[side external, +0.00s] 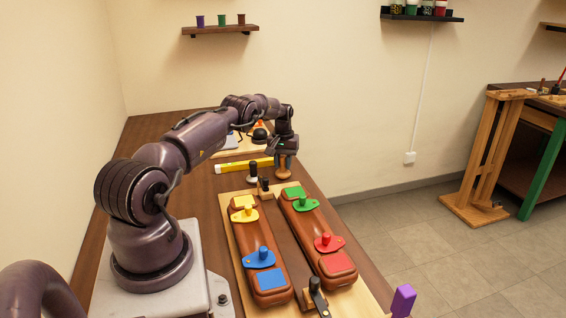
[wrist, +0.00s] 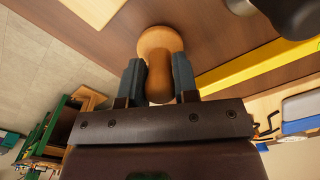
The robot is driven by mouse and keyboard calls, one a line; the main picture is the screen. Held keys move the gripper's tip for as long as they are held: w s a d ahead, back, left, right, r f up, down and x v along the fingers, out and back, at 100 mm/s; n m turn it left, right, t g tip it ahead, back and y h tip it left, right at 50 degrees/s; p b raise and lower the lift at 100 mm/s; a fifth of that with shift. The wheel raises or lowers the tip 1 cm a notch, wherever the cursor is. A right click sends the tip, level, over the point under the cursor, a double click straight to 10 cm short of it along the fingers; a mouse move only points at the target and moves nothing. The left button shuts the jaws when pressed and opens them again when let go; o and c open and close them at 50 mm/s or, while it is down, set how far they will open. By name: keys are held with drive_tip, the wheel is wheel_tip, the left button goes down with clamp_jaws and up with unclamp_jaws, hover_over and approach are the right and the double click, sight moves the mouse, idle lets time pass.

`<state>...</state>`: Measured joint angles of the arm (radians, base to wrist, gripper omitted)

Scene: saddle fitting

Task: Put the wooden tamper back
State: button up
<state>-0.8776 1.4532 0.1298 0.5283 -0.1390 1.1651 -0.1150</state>
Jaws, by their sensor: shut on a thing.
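The wooden tamper (side external: 283,171) is a light brown, rounded piece below my gripper (side external: 284,152), near the right edge of the brown table, beyond the two reddish-brown padded blocks. In the wrist view my gripper (wrist: 158,76) has its two dark fingers shut on the narrow neck of the tamper (wrist: 156,44). The tamper's wide round end points away from the palm. It looks upright in the side view. I cannot tell whether its bottom touches the table.
A yellow bar (side external: 246,166) lies left of the tamper; it also shows in the wrist view (wrist: 250,72). A black-topped tool (side external: 252,172) stands nearby. The padded blocks (side external: 263,238) (side external: 320,240) carry coloured plates with knobs. A toggle clamp (side external: 316,297) stands at the front.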

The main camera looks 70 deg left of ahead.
drive_tip(key=shift+f, duration=0.15)
drive_tip(key=o, duration=0.8)
